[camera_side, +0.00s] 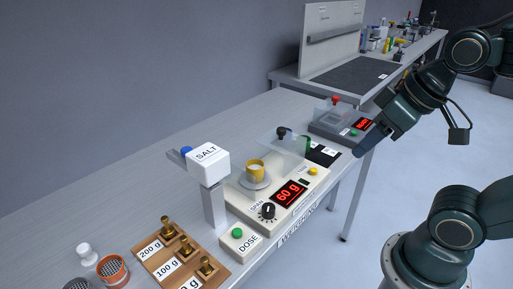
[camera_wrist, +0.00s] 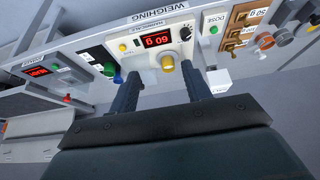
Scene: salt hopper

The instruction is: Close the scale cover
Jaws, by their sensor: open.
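The scale (camera_side: 315,183) is a cream box with a red display reading 60 g. It also shows upside down in the wrist view (camera_wrist: 150,55). A yellow cup (camera_side: 255,168) with white contents stands on its round pan; the cup also shows in the wrist view (camera_wrist: 167,64). A clear cover (camera_side: 270,141) with a dark knob (camera_side: 282,132) is at the scale's back right, apart from the cup, which is uncovered. My gripper (camera_side: 368,146) is open and empty, right of the scale and cover. Its two fingers (camera_wrist: 160,92) are apart in the wrist view.
The white salt hopper (camera_side: 209,160) stands left of the cup on a grey post. A wooden tray (camera_side: 155,266) with brass weights lies at the front. A second device with a red knob (camera_side: 336,99) stands behind. The floor to the right is clear.

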